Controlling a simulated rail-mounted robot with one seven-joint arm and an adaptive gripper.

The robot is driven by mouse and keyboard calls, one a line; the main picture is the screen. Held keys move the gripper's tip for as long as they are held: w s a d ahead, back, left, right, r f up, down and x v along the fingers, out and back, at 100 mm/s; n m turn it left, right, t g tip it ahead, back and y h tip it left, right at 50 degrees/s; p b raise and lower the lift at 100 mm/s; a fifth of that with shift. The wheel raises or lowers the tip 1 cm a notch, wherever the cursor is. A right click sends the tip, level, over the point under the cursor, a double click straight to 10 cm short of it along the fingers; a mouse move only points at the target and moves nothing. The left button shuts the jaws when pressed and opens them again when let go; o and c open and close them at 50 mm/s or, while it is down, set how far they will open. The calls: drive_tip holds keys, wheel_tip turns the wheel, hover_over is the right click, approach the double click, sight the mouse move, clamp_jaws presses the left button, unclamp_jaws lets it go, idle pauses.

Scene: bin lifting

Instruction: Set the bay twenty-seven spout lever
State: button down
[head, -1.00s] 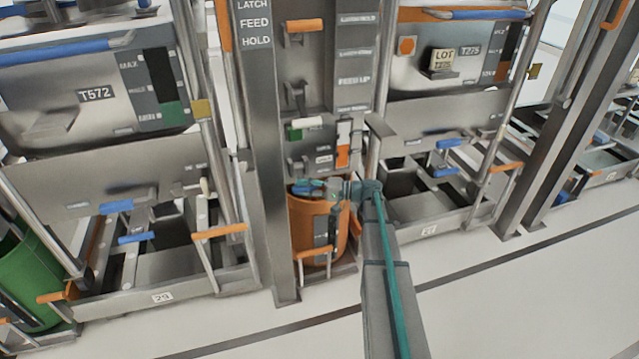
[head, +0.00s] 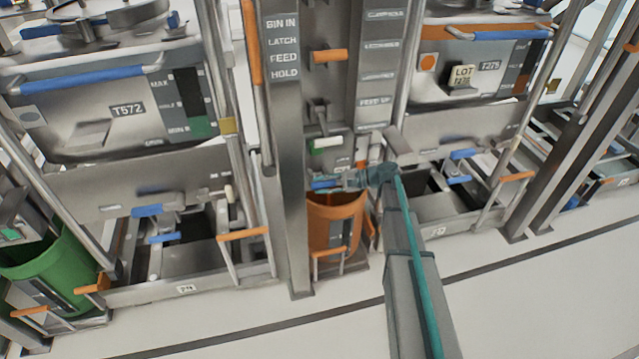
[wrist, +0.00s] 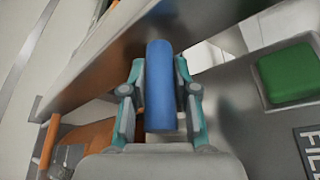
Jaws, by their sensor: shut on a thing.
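My gripper (head: 335,182) is at the central column, just above the rim of the orange bin (head: 333,225). In the wrist view my gripper (wrist: 160,85) is shut on a blue lever handle (wrist: 160,105), with one finger on each side of it. The handle's blue end also shows in the head view (head: 322,184). The lever's pivot is hidden. A green block (wrist: 287,73) sits to the right of the handle in the wrist view, on a grey panel. A plate that seems to read 27 (head: 436,232) is on the right bay's frame.
The left bay has a hopper marked T572 (head: 128,109) and a green bin (head: 50,262). The right bay has a hopper marked T275 (head: 489,65). An orange handle (head: 329,56) sticks out higher on the column. The floor (head: 540,290) in front is clear.

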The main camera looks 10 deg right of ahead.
drive_tip(key=shift+w+r, duration=0.25)
drive_tip(key=shift+r, duration=0.15)
drive_tip(key=c, duration=0.9)
unclamp_jaws()
drive_tip(key=v, duration=1.2)
